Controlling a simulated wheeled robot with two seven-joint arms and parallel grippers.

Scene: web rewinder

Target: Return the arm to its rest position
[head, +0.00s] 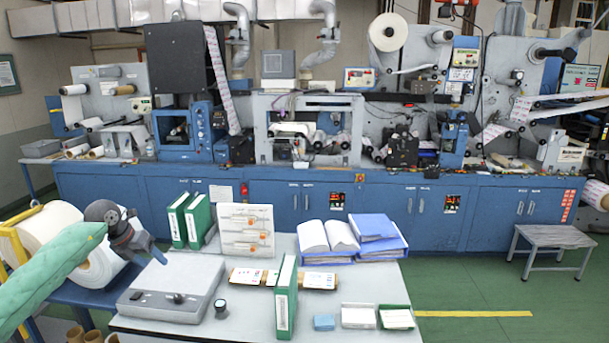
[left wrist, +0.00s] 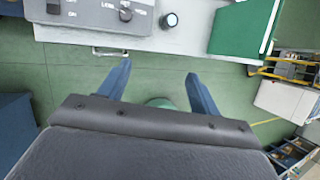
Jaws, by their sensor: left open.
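My left arm, in a green sleeve, comes in from the left in the head view. Its gripper (head: 152,250) is at the left end of the grey table (head: 250,318), near the grey box with knobs (head: 172,290). In the left wrist view the two blue fingers of the left gripper (left wrist: 157,76) are spread apart with nothing between them. Green floor and the table's edge show beyond them. My right gripper is in neither view.
Green binders (head: 286,298), blue binders (head: 375,228), a dark knob (head: 220,308) and small trays (head: 396,317) are on the table. Large white rolls (head: 95,265) lie at left behind my arm. A long blue machine (head: 435,215) stands behind; floor at right is clear around a stool (head: 553,237).

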